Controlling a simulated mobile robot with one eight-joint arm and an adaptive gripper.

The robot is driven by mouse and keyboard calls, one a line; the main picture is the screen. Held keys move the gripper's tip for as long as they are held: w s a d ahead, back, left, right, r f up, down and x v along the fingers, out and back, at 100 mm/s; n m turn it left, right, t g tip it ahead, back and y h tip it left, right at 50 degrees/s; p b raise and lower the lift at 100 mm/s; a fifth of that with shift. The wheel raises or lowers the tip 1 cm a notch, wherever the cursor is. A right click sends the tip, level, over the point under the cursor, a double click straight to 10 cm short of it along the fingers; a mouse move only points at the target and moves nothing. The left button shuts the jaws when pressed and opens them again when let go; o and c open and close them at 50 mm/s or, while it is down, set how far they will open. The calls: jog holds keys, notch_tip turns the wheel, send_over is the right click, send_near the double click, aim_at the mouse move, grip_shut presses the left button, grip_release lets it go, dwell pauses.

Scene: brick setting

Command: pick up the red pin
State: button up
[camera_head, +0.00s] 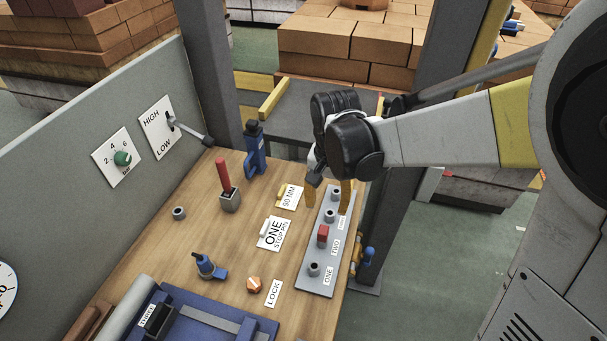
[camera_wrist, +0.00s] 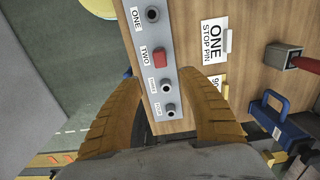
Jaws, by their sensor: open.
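The red pin (camera_head: 323,234) stands in the slot marked TWO of a grey plate (camera_head: 318,285) near the table's right edge. In the wrist view the red pin (camera_wrist: 159,56) lies just beyond the fingertips, between them left to right. My gripper (camera_head: 327,210) is open and empty, with its tan fingers pointing down over the far part of the plate. In the wrist view my gripper (camera_wrist: 157,73) has one finger on each side of the plate. I cannot tell how high the tips are above it.
Other dark round sockets line the plate. A grey post rises behind my gripper.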

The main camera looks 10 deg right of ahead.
jog(key=b, duration=0.2)
send_over(324, 230)
jog(key=f, duration=0.4)
jog(key=shift+w+d+f, duration=0.15)
jog(key=shift+d+f, duration=0.1)
jog(key=shift+d, duration=0.1)
jog(key=f, duration=0.2)
jog(key=f+b, duration=0.1)
jog(key=f, duration=0.1)
jog(key=f+b, duration=0.1)
jog(key=f, duration=0.1)
jog(key=shift+a, duration=0.4)
jog(key=shift+r, duration=0.1)
grip_shut()
